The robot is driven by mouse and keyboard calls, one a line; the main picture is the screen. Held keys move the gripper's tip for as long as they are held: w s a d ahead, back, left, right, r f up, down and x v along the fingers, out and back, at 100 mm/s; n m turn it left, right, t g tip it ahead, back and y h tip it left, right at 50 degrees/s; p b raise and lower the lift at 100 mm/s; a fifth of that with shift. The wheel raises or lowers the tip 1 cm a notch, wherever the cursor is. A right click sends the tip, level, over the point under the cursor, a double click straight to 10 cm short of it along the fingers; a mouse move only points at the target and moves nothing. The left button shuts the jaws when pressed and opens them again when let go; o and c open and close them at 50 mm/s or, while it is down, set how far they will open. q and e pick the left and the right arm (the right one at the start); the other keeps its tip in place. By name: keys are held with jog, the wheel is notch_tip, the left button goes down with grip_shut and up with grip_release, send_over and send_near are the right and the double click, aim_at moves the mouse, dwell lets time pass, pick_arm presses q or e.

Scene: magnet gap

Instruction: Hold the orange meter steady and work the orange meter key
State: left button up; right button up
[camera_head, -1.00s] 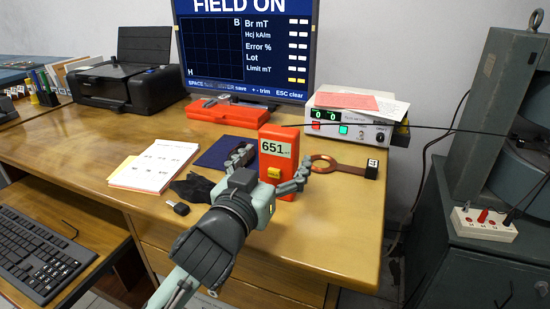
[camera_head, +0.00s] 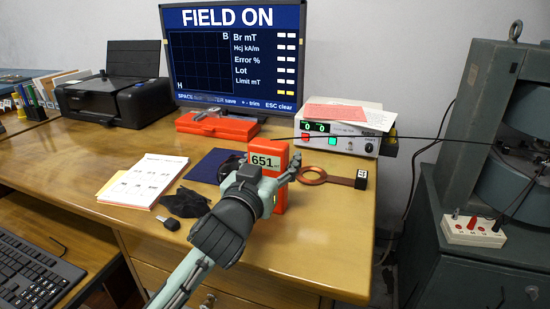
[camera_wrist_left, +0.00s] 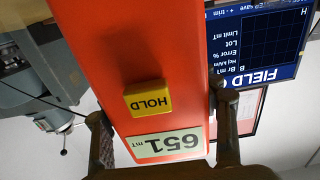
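The orange meter (camera_head: 282,190) stands upright on the desk, its display reading 651. Its yellow key (camera_wrist_left: 148,98), marked HOLD, shows in the left wrist view but is hidden behind my gripper in the head view. The meter (camera_wrist_left: 125,45) appears upside down in the left wrist view. My left gripper (camera_head: 265,165) is open in front of the meter, with one finger on each side of its body. The fingers are close to its sides; I cannot tell whether either touches. Nothing presses the key. My right gripper is not in view.
Behind are a red case (camera_head: 217,127) and a bench instrument (camera_head: 345,130). Papers (camera_head: 143,180), a black cloth (camera_head: 185,203) and a small dark object (camera_head: 169,223) lie left. The desk front right is clear.

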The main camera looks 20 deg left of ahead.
pick_arm(q)
jog(key=c, duration=0.7)
jog(key=shift+c, duration=0.7)
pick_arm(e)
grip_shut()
pick_arm(q)
jog(key=shift+c, duration=0.2)
dwell(0.3)
